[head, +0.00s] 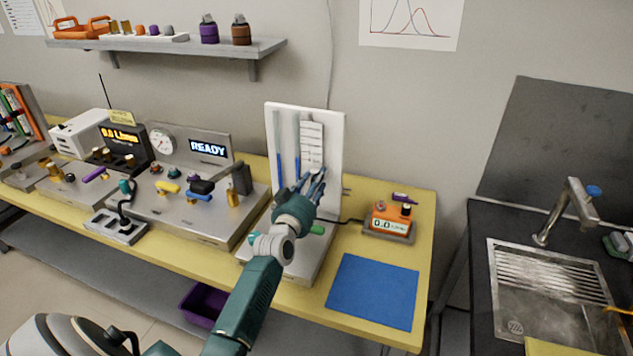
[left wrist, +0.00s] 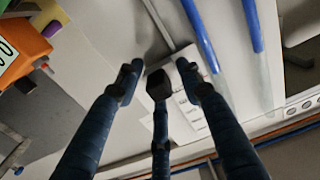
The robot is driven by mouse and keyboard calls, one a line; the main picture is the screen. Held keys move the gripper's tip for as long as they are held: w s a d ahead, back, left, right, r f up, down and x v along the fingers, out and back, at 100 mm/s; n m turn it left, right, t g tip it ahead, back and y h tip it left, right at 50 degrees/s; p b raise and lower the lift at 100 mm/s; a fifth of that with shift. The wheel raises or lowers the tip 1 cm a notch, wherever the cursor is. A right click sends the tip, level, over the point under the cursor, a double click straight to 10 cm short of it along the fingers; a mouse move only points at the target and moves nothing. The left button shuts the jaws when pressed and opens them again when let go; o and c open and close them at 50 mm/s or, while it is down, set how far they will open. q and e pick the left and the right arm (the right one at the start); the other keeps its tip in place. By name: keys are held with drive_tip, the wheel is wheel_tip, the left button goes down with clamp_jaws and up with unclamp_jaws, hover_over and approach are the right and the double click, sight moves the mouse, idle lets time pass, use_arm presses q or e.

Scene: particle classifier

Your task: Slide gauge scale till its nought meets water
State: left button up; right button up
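The white gauge board (head: 335,150) stands upright on the bench. Two thin tubes with blue water (head: 280,165) run up its left part. The white gauge scale (head: 312,143), with dark tick marks, is upright to the right of the tubes. My left gripper (head: 308,180) is in front of the scale's lower end and hides it. In the left wrist view, the fingers of this gripper (left wrist: 160,78) are spread, with part of the scale (left wrist: 192,112) behind and between them. The blue water columns (left wrist: 203,35) lie to the right there. Scale nought and contact are unclear. My right gripper is out of view.
An orange meter (head: 389,222) reading 0.0 stands right of the board, with a blue mat (head: 373,291) before it. A metal console (head: 205,205) with knobs and a READY display stands close on the left. A sink (head: 555,290) is at the far right.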

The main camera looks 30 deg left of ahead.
use_arm(q)
drive_tip(key=shift+s, duration=0.1)
drive_tip(key=v, duration=1.1)
drive_tip(key=shift+s, duration=0.4)
drive_tip(key=shift+f, duration=0.1)
